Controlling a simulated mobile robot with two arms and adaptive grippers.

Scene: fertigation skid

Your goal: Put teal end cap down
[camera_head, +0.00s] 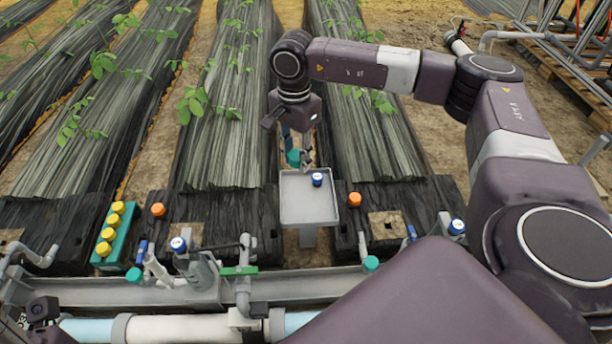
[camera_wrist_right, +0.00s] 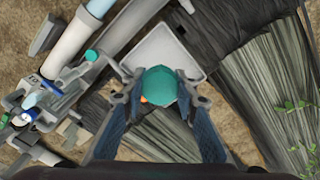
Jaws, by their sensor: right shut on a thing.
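The teal end cap (camera_head: 293,158) is held in my right gripper (camera_head: 300,157), beyond the far edge of the grey tray (camera_head: 305,212) in the head view. In the right wrist view the teal end cap (camera_wrist_right: 160,86) sits between the two fingers, with the tray (camera_wrist_right: 158,47) behind it. The cap looks clear of the tray, though its height is hard to judge. A blue-and-white capped piece (camera_head: 317,179) stands on the tray near its back right. Dark parts of mine show at the lower left, but my left gripper's fingers are not clear.
Orange caps (camera_head: 158,209) (camera_head: 354,199) stand either side of the tray. A teal block with several yellow caps (camera_head: 109,233) is at left. A grey rail with pipes and valves (camera_head: 300,285) runs across the front. Other teal caps (camera_head: 371,263) sit along the rail.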

